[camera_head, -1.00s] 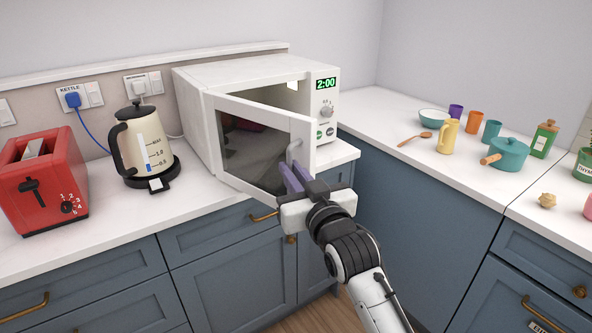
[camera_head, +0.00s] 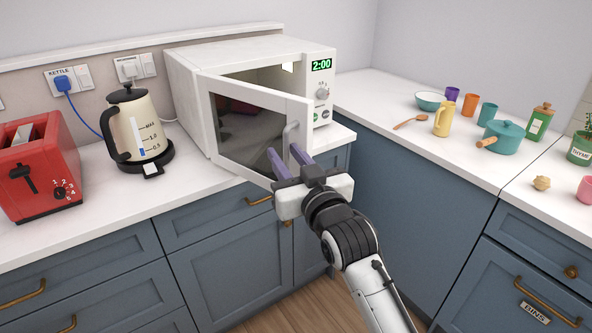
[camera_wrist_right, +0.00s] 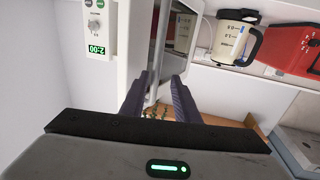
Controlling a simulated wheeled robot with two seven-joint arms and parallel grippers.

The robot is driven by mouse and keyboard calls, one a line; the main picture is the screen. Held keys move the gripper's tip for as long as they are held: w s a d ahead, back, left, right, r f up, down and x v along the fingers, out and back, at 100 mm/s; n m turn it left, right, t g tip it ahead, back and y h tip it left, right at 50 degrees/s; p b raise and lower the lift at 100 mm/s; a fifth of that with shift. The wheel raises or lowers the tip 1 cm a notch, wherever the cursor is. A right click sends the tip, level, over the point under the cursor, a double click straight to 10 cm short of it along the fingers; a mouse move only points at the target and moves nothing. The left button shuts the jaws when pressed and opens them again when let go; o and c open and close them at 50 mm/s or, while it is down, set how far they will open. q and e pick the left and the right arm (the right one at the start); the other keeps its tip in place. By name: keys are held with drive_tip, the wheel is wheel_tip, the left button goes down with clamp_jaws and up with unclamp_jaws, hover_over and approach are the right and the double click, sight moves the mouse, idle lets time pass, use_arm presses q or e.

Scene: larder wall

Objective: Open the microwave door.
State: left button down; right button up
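The white microwave (camera_head: 250,50) stands on the counter with its door (camera_head: 245,126) partly open, swung out from the left side. A gap into the cavity shows above the door. The light handle (camera_head: 290,136) is near the door's free edge. My right gripper (camera_head: 282,150) is open, its two purple fingers spread apart at the lower part of the handle. In the right wrist view the fingers (camera_wrist_right: 158,82) are apart with the door's edge (camera_wrist_right: 160,40) between and beyond them; contact cannot be told. My left gripper is not in view.
A cream kettle (camera_head: 138,125) and a red toaster (camera_head: 38,168) stand left of the microwave. On the right counter are a teal pot (camera_head: 502,138), a yellow jug (camera_head: 445,118), cups and a wooden spoon (camera_head: 410,121). The space in front of the door is open.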

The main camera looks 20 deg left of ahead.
drive_tip(key=v, duration=0.9)
drive_tip(key=shift+b, duration=0.35)
